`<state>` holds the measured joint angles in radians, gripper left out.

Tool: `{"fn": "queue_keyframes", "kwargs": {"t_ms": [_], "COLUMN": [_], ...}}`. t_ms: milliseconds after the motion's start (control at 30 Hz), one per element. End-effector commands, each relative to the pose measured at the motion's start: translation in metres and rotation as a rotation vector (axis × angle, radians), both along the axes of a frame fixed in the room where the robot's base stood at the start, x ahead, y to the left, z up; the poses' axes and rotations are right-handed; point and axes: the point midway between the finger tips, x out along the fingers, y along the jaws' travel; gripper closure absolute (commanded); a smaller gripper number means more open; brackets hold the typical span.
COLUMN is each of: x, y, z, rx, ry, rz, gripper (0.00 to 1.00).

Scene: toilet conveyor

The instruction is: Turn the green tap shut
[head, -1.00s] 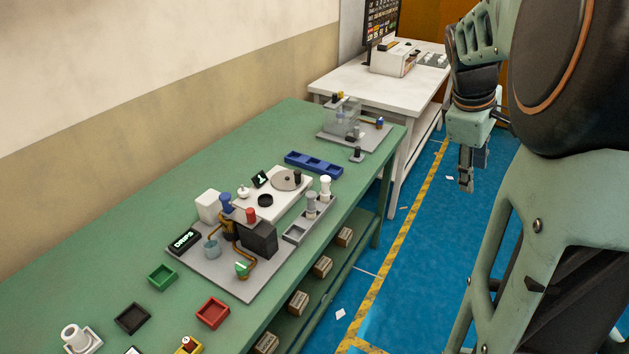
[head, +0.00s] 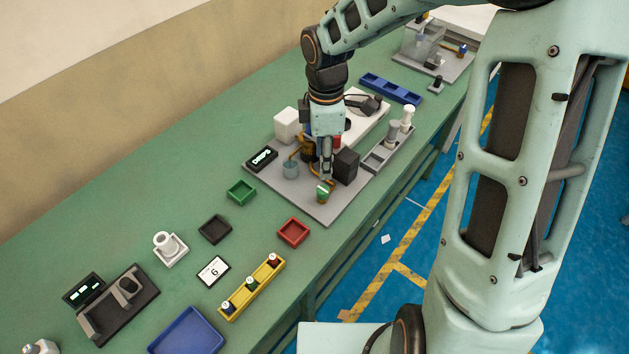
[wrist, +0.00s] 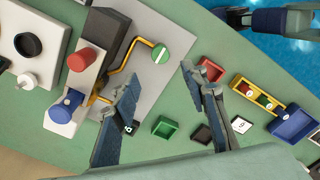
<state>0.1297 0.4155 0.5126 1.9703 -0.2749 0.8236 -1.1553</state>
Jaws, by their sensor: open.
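The green tap (head: 323,192) is a small green knob with a pale bar across its top, at the front corner of a grey base plate (head: 313,213). In the wrist view the green tap (wrist: 160,53) sits at the end of a copper pipe (wrist: 126,66). My gripper (head: 327,177) points down just above or behind the tap; the exact gap cannot be told. In the wrist view my gripper (wrist: 160,77) has its fingers apart and empty, with the tap just beyond the fingertips, between their lines.
A black block (head: 345,165) and a red knob (wrist: 82,60) stand close to the tap. Green (head: 241,192) and red (head: 293,232) trays lie nearby on the green bench.

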Motion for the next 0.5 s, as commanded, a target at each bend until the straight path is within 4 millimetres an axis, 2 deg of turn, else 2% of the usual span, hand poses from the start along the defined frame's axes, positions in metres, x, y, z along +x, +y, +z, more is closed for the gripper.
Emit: {"fn": "queue_keyframes", "kwargs": {"t_ms": [167, 500], "x": [-0.002, -0.002], "y": [0.002, 0.002], "z": [-0.021, -0.084], "rx": [0.002, 0.002], "ry": [0.005, 0.004], "rz": [0.007, 0.005], "gripper": [0.6, 0.6]}}
